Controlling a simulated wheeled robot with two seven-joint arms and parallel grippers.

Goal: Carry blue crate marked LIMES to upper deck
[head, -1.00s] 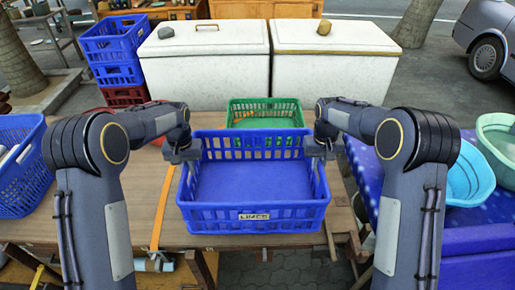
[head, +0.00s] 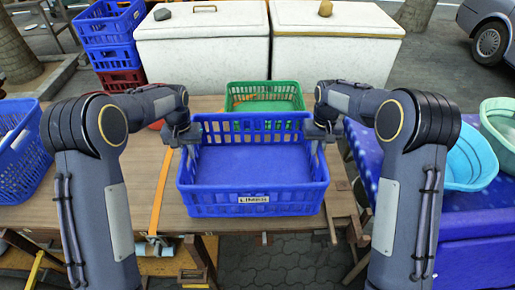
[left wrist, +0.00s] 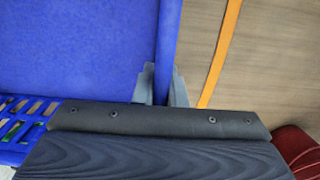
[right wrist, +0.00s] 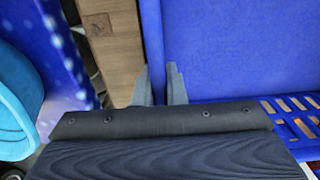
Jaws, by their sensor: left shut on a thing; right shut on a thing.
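The blue crate (head: 253,207) with a small white label on its front is level and looks empty, in the middle of the head view. The label's letters are blurred. My left gripper (head: 184,138) is shut on the crate's left side wall; the left wrist view shows the wall between the fingers (left wrist: 162,88). My right gripper (head: 322,135) is shut on the right side wall, also seen between the fingers in the right wrist view (right wrist: 160,88). The crate is held over the front part of the wooden table (head: 130,200); the gap beneath it is hard to judge.
A green crate (head: 264,93) stands behind the blue one. Another blue crate (head: 22,160) is at the left. A blue-covered surface (head: 440,205) with basins (head: 470,160) lies to the right. White chests (head: 205,50) and stacked blue crates (head: 108,35) stand at the back.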

